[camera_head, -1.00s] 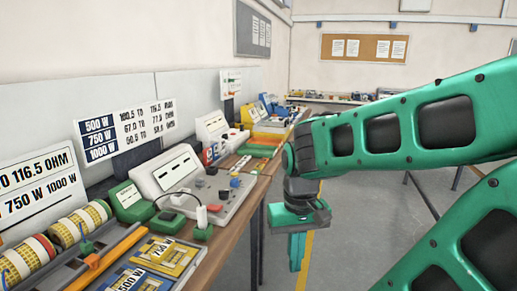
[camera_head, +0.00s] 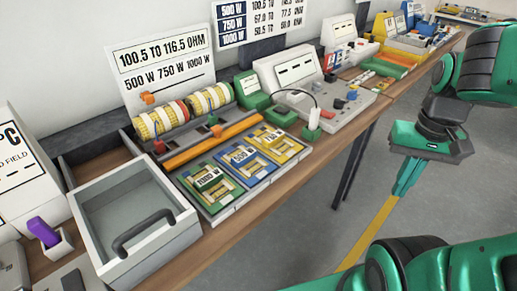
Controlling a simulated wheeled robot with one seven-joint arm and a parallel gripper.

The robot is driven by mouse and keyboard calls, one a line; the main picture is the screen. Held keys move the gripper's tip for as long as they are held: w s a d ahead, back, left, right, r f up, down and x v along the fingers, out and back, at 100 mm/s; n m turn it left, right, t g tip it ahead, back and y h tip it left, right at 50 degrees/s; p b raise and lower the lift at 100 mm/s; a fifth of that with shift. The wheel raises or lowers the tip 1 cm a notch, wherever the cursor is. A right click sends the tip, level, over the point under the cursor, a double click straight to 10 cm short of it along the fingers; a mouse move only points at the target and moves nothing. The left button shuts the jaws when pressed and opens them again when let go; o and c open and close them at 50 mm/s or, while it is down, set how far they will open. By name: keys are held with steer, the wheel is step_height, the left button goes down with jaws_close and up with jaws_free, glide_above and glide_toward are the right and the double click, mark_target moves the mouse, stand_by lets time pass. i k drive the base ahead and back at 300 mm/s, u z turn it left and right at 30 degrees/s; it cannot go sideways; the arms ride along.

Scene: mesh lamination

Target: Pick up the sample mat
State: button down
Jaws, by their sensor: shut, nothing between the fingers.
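Three flat mats lie side by side in a grey tray on the bench. They are a green mat (camera_head: 214,198) labelled 1000 W, a blue mat (camera_head: 254,172) labelled 500 W and a yellow mat (camera_head: 287,148) labelled 750 W. I cannot tell which one is meant by the sample mat. My gripper (camera_head: 402,190) is to the right of the bench, over the floor, pointing down. It is shut and empty, well apart from the mats.
An orange bar (camera_head: 205,145) and a rack of yellow-and-white coils (camera_head: 165,120) lie behind the mats. A grey open box (camera_head: 150,255) with a dark handle stands left of them. A meter console (camera_head: 345,108) stands to the right. The floor beside the bench is clear.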

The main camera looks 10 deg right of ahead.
mark_target(241, 160)
steer(key=k, duration=1.3)
steer(key=z, duration=0.3)
steer(key=i, duration=0.95)
steer(key=z, duration=0.35)
